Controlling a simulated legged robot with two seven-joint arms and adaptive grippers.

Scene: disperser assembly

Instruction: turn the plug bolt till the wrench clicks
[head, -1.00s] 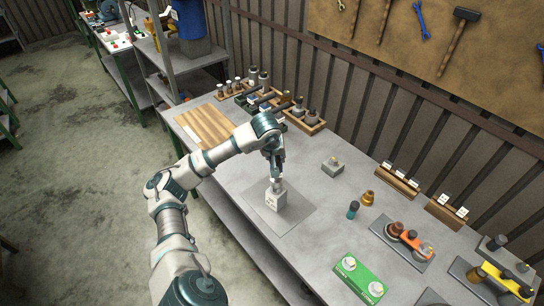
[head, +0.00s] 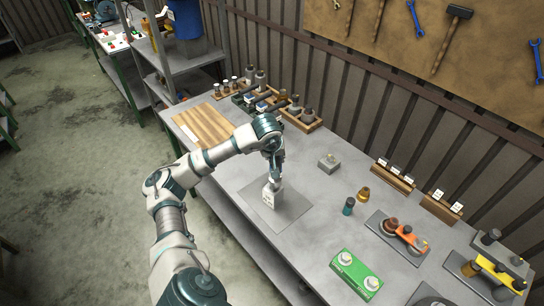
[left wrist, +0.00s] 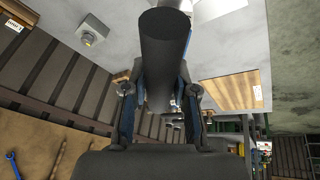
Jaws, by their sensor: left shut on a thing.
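A pale grey-white block (head: 271,196) with dark markings stands on a grey mat (head: 290,212) near the front edge of the table. My left gripper (head: 273,176) points down directly over the block, close to its top. In the left wrist view its fingers (left wrist: 160,95) are shut on a thick dark cylinder (left wrist: 165,50), which looks like the wrench's handle. The plug bolt and the wrench's lower end are hidden by the gripper and the cylinder, so I cannot tell how they meet. My right gripper is not in view.
A small grey block (head: 329,163) stands behind, to the right. A green tray (head: 356,276), a teal-topped bottle (head: 348,206), a brass part (head: 363,194) and an orange fixture (head: 405,235) lie to the right. A wooden board (head: 205,124) and wooden racks (head: 300,118) lie behind-left.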

